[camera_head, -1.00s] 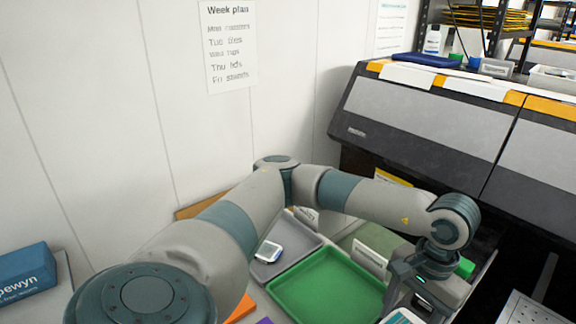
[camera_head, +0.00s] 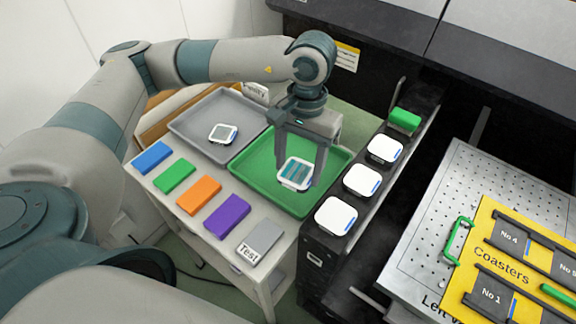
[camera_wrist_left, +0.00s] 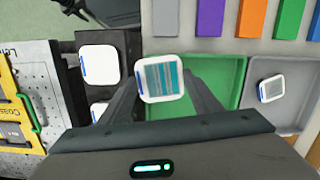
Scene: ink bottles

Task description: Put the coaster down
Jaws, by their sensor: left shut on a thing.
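My left gripper (camera_head: 296,180) is shut on a white coaster with a teal striped print (camera_head: 294,173). The coaster also shows between the fingers in the left wrist view (camera_wrist_left: 164,78). In the head view it is over the green tray (camera_head: 322,206), face up and roughly level. In the left wrist view it overlaps the edge of the green tray (camera_wrist_left: 222,72) and looks larger than the other coasters. I cannot tell the exact gap to the tray floor. My right gripper is not in view.
A grey tray (camera_head: 185,138) holds another coaster (camera_head: 223,134). Three white coasters (camera_head: 362,181) line the dark ledge beside the green tray. Coloured blocks (camera_head: 199,195) lie in front. A yellow coaster board (camera_head: 497,258) lies on a perforated plate (camera_head: 450,180). The green tray looks otherwise empty.

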